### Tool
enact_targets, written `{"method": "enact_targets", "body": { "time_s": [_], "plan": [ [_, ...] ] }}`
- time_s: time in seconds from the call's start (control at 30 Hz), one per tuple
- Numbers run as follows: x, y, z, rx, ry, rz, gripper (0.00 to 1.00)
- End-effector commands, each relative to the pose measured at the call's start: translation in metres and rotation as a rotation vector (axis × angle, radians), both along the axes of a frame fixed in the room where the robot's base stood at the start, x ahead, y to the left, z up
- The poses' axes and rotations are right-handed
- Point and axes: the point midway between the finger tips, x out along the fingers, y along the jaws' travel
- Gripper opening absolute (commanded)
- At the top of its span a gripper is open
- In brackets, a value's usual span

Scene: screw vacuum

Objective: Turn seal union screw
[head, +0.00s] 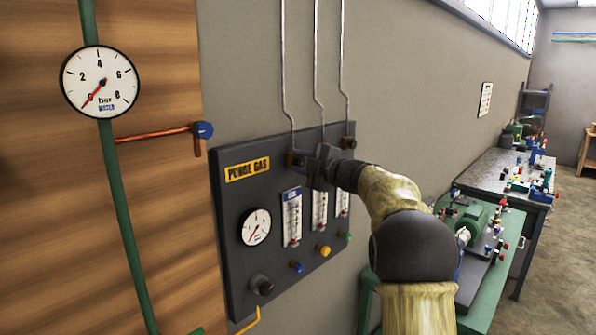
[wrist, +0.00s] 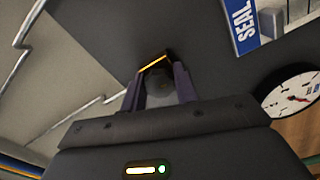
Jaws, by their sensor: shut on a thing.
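The seal union screw (head: 293,158) sits at the top of the dark purge gas panel (head: 235,210), below the leftmost metal tube. It is mostly hidden by my gripper in the head view. My gripper (head: 309,163) reaches the panel top from the right, in front of the screw. In the wrist view my gripper (wrist: 160,87) has its two fingers closed around a small dark part, the seal union screw (wrist: 157,82), with a bright orange edge across it. Its exact shape and turn angle are hard to tell. The blue SEAL label (wrist: 243,25) is at the upper right.
Other metal tubes (head: 315,60) run down to the panel beside my gripper. The panel carries a gauge (head: 256,227), flow meters (head: 292,217) and coloured knobs (head: 323,251). A green bench (head: 500,285) with machinery stands at the right. A copper pipe (head: 155,134) is at the left.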

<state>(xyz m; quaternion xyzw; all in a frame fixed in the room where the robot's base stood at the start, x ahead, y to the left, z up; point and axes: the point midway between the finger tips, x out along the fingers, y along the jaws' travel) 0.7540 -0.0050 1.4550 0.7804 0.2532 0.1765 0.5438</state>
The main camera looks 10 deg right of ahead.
Motion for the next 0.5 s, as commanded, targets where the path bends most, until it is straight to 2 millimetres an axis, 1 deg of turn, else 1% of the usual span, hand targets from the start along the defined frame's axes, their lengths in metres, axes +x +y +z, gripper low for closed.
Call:
{"method": "enact_targets", "body": {
  "time_s": [0.03, 0.5],
  "plan": [
    [-0.0002, 0.0019, -0.0039, -0.036, -0.028, 0.004, 0.07],
    [-0.0003, 0.0026, -0.0051, -0.397, -0.291, 0.006, 0.07]
  ]
}}
